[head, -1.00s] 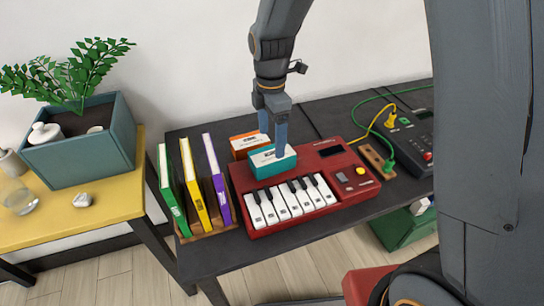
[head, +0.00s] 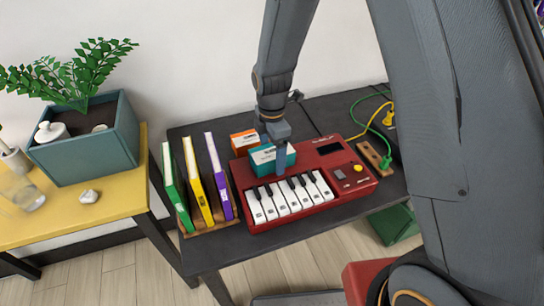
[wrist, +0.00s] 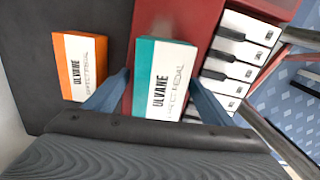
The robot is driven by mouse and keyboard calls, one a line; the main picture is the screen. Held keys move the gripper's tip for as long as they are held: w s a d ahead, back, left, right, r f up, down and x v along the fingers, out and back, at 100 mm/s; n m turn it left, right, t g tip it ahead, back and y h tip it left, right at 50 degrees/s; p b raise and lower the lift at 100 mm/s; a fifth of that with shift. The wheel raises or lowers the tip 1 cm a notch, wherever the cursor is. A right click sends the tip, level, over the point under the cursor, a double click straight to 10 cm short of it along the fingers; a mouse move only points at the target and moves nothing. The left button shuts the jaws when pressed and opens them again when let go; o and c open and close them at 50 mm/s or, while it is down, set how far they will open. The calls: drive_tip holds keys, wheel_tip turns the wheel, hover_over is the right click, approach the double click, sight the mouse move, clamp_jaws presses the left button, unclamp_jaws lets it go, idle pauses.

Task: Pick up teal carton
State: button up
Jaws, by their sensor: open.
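The teal carton (head: 262,160), with a white top, rests on the back of the red keyboard (head: 357,185). My gripper (head: 276,158) is open and low over it. In the head view one finger stands in front of the carton's right part; the other is hidden. In the wrist view the teal carton (wrist: 145,55) lies between the two spread fingers of my gripper (wrist: 158,100). A gap shows on the left side; on the right the finger is close, and I cannot tell whether it touches.
An orange carton (head: 243,140) stands just behind the teal one, left of the fingers in the wrist view. Green, yellow and purple books (head: 220,180) stand in a wooden rack to the left. Yellow and green cables (head: 375,122) lie at the right. Bare black tabletop (head: 322,111) shows behind the keyboard.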

drive_tip(key=shift+c, duration=0.6)
drive_tip(key=c, duration=1.2)
drive_tip(key=shift+r, duration=0.1)
